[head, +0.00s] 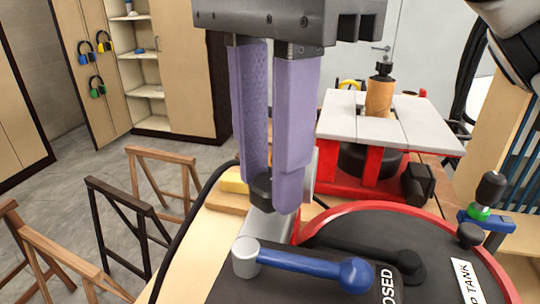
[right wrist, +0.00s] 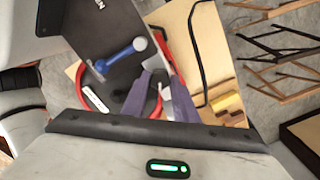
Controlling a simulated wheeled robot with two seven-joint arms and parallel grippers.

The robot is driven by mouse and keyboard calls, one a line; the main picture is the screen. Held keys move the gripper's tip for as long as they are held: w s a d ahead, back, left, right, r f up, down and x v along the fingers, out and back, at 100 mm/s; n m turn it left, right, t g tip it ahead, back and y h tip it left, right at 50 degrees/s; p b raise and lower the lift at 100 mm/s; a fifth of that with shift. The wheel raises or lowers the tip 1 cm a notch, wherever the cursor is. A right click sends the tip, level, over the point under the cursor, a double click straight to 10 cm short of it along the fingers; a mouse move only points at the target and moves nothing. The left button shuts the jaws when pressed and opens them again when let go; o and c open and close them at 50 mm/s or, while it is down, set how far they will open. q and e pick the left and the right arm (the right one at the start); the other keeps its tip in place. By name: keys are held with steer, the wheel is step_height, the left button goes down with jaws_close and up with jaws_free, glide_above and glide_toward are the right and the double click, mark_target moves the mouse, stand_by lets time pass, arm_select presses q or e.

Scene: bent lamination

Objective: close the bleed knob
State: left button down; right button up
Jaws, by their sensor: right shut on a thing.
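The bleed knob (head: 261,189), a small dark faceted knob, sits between the purple fingertips of my right gripper (head: 273,192) in the head view. It is on a grey metal block beside the red-rimmed drum. My right gripper is shut on it, pointing down, and the right finger hides part of it. In the right wrist view the purple fingers (right wrist: 168,98) reach down beside the drum, and I cannot make out the knob clearly between them. My left gripper is not in view.
A blue lever (head: 310,265) lies close in front of the fingers, over a dark plate lettered "OSED". The red-rimmed drum (head: 400,212) is to the right. A red machine with a pale top (head: 415,125) stands behind. Wooden sawhorses (head: 125,215) stand on the floor at left.

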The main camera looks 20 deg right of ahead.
steer(key=m, duration=1.2)
steer(key=shift+m, duration=0.3)
stand_by(0.4)
steer(key=o, duration=1.1)
steer(key=shift+c, duration=0.2)
steer(key=shift+r, duration=0.1)
step_height(320, 180, up, 10)
